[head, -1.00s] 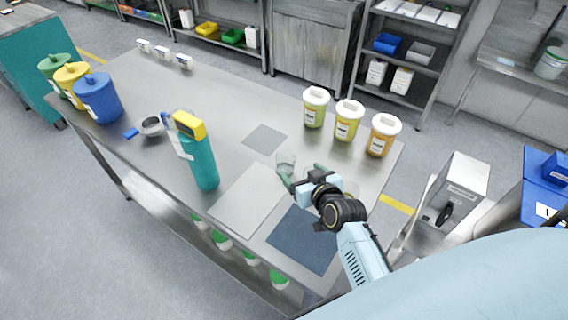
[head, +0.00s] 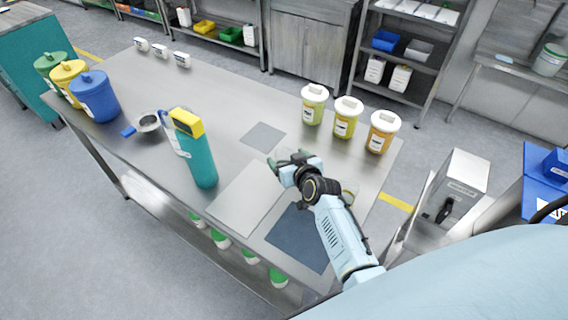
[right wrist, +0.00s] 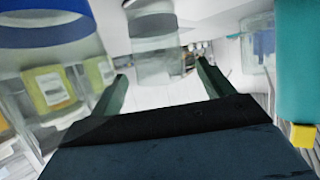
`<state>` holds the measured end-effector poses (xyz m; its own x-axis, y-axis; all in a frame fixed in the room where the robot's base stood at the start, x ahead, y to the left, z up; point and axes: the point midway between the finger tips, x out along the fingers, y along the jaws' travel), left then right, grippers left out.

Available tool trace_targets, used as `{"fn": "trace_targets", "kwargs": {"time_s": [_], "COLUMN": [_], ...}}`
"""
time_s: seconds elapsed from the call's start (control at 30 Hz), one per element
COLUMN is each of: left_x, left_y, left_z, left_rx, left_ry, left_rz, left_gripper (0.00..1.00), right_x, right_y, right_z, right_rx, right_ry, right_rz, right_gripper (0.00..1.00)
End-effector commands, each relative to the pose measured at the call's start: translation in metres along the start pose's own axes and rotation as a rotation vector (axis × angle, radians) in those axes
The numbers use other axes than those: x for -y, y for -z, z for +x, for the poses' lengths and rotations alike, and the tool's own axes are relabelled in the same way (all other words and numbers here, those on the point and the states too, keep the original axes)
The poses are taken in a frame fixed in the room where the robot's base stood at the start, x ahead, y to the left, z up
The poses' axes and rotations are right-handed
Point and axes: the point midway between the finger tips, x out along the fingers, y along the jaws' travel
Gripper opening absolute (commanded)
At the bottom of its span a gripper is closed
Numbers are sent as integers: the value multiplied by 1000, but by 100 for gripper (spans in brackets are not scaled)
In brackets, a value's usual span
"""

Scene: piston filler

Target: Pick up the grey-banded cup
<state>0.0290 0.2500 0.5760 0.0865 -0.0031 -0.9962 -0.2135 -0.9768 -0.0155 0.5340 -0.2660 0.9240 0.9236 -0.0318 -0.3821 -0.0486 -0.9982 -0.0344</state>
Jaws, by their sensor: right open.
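In the right wrist view a clear cup with a grey band (right wrist: 152,20) stands ahead, between the lines of my two fingers. My right gripper (head: 288,159) is open and empty. Its green fingers (right wrist: 162,72) point toward the cup, and I cannot tell whether they reach around it. In the head view the gripper and wrist hide this cup. A clear cup with a blue band (right wrist: 45,35) is close on the left of the right wrist view. My left gripper is not in view.
A teal bottle with a yellow top (head: 200,160) stands left of the gripper. Several lidded yellow and orange jars (head: 345,120) stand behind it to the right. A pale mat (head: 245,200) and a dark mat (head: 300,240) lie at the table's front. The table's middle is largely clear.

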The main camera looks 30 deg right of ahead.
Motion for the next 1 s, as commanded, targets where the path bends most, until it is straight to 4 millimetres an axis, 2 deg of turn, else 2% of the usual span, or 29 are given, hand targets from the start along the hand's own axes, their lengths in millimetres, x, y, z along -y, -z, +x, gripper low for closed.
{"fn": "trace_targets", "kwargs": {"time_s": [0.07,0.43,0.73,1.0], "left_x": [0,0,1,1], "left_y": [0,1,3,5], "left_z": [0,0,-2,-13], "left_rx": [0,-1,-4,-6], "left_ry": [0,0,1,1], "left_rz": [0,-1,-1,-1], "left_gripper": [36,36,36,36], "right_x": [0,0,0,2], "right_y": [0,0,6,54], "right_z": [0,0,-3,-23], "right_rx": [0,1,-1,-4], "right_ry": [0,0,1,-1], "right_rz": [0,0,0,0], "right_gripper": [80,32,32,32]}}
